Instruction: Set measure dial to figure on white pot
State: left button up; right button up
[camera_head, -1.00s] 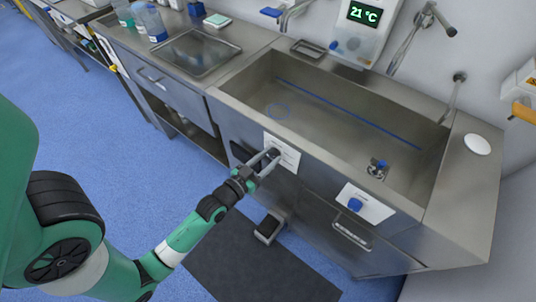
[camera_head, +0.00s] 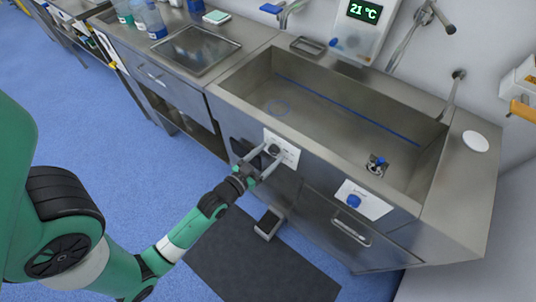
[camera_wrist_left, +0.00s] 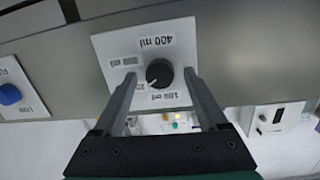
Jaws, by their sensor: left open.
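The measure dial is a black knob (camera_head: 274,149) on a white plate (camera_head: 288,151) on the steel sink front. In the left wrist view the knob (camera_wrist_left: 159,72) sits among upside-down labels, including "400 ml" above and "100 ml" below. A pale mark on the knob points lower left, towards a label starting "20" that is partly hidden by a finger. My left gripper (camera_head: 265,161) is open, its fingers apart on either side of the knob in the picture; I cannot tell whether they touch it. I cannot make out a white pot. My right gripper is not in view.
A blue knob (camera_head: 354,201) on another white plate is to the right. The sink basin (camera_head: 330,115) is above the dial. A pedal (camera_head: 268,222) is below, by a dark mat (camera_head: 262,262). A display (camera_head: 363,13) reads 21 °C. Bottles stand at the upper left.

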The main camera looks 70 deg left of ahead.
pick_arm(q)
jog(key=b+v, duration=0.2)
jog(key=v, duration=0.9)
jog(key=shift+s+d, duration=0.15)
jog(key=shift+s, duration=0.15)
